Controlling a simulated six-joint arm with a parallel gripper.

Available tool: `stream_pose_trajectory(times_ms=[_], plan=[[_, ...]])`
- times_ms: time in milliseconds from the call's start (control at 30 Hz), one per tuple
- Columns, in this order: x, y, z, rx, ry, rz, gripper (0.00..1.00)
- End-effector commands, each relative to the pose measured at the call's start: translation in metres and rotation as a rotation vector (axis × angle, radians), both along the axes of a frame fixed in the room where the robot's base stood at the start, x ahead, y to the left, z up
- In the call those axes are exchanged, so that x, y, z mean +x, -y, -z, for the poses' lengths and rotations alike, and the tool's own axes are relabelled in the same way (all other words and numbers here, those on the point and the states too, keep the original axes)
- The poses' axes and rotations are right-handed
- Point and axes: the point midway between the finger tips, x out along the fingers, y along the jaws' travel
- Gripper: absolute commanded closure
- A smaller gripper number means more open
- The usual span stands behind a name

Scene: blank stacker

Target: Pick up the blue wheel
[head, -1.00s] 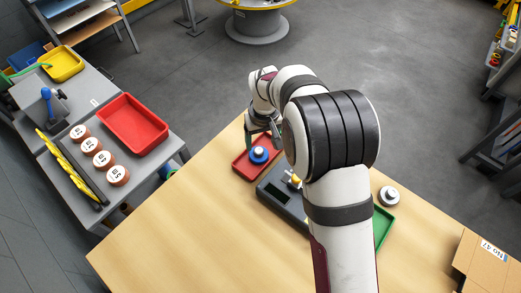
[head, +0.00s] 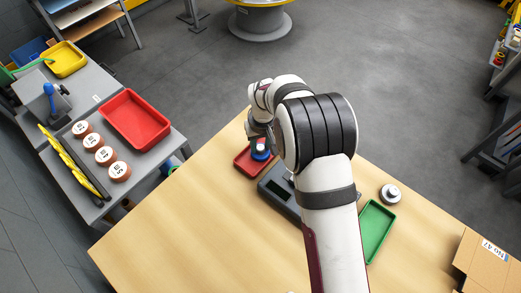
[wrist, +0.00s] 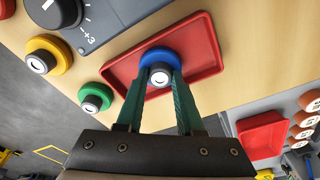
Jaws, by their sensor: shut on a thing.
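The blue wheel (head: 263,156), with its pale hub, is in the small red tray (head: 243,163) on the wooden table in the head view. In the wrist view the blue wheel (wrist: 160,54) is between my two green fingers, near the tray's middle. My gripper (wrist: 162,80) is shut on the blue wheel at its hub. In the head view my gripper (head: 258,143) reaches down at the wheel and partly hides it. I cannot tell whether the wheel touches the tray floor.
In the wrist view a yellow wheel (wrist: 48,56) and a green wheel (wrist: 95,97) stand beside the red tray. A dark grey device (head: 279,190) sits close to the tray. A green tray (head: 376,232) and a grey wheel (head: 390,194) are at right. The table's front left is clear.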

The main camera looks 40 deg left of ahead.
Motion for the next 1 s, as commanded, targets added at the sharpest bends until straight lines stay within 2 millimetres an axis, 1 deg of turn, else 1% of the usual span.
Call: stream_pose_trajectory(times_ms=[200, 300, 367, 467, 533, 900, 1000], plan=[[0.000, 0.000, -0.001, 0.001, 0.001, 0.000, 1.00], [0.000, 0.000, -0.005, 0.001, 0.001, 0.000, 1.00], [0.000, 0.000, -0.011, 0.001, 0.000, 0.001, 1.00], [0.001, -0.001, -0.027, 0.003, 0.002, 0.001, 1.00], [0.001, -0.001, -0.042, 0.004, 0.003, 0.000, 1.00], [0.031, 0.080, -0.092, 0.001, 0.002, 0.004, 1.00], [0.038, 0.096, -0.103, 0.002, 0.002, 0.003, 1.00]])
